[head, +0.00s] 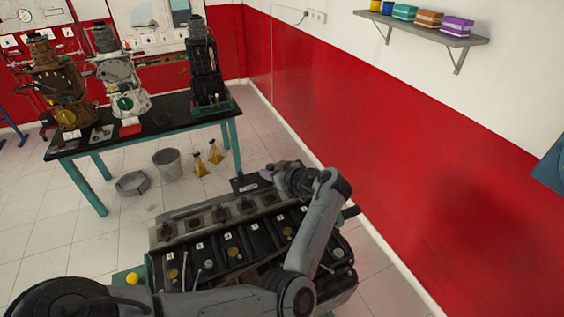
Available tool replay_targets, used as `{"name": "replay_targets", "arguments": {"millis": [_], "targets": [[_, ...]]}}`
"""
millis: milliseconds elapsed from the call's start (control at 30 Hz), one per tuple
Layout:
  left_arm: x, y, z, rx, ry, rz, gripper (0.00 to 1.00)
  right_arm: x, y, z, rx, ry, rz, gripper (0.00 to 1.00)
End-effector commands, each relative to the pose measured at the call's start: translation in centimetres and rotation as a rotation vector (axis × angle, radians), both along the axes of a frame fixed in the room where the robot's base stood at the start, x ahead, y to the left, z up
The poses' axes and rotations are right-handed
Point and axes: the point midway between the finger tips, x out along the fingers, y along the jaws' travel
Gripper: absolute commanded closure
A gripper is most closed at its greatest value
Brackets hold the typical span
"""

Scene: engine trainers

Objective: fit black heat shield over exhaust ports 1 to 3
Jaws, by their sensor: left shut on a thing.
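The engine block (235,250) stands in the lower middle of the head view, with white number labels along its dark side. A row of dark port openings (220,214) runs along its grey far edge. My left arm comes in from the lower left and bends over the engine's right end. Its gripper (270,177) is past the far edge, near the right end of the row. It is shut on a flat dark plate, which looks like the black heat shield (244,184). The plate is apart from the leftmost ports. The fingertips are small and partly hidden. My right gripper is out of view.
A black-topped table (160,122) with several engine trainers stands behind at left. A grey bucket (167,163), a low basin (132,183) and yellow jack stands (215,153) are on the floor. A red and white wall (400,150) with a shelf (440,35) is at right.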

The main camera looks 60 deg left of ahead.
Motion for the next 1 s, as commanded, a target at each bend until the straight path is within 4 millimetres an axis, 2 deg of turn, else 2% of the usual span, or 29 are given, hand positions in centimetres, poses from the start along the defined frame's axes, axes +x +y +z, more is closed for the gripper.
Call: {"name": "replay_targets", "arguments": {"millis": [267,1000], "targets": [[-0.5,0.0,-1.1,0.002,-0.002,0.026,1.0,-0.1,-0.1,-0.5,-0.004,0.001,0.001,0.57],[-0.5,0.0,-6.1,0.002,-0.002,0.025,1.0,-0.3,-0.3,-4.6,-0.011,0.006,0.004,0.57]]}}
